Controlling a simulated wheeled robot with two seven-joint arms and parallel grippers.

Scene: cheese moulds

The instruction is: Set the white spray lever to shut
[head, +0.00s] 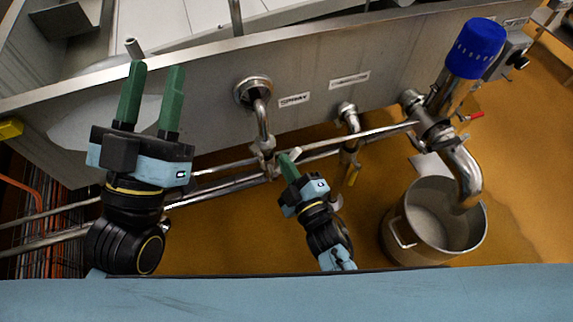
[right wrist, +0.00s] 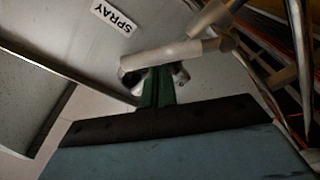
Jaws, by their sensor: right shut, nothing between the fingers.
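The white spray lever (head: 295,154) is a pale handle on the valve below the SPRAY label, just past the tip of my right gripper (head: 286,160). In the right wrist view the lever (right wrist: 165,55) lies crosswise at the fingertips of my right gripper (right wrist: 158,72). The green fingers are shut together with nothing between them. I cannot tell whether they touch the lever. The valve body is partly hidden by the gripper in the head view. My left gripper (head: 150,82) is open and empty, raised at the left in front of the steel panel.
The SPRAY label (head: 294,100) is on the steel tank wall (head: 320,60). Pipes (head: 235,178) run along below it. A second valve (head: 349,160) is close on the right. Further right are a blue-capped fitting (head: 475,48), a red lever (head: 477,115) and a steel pot (head: 400,232).

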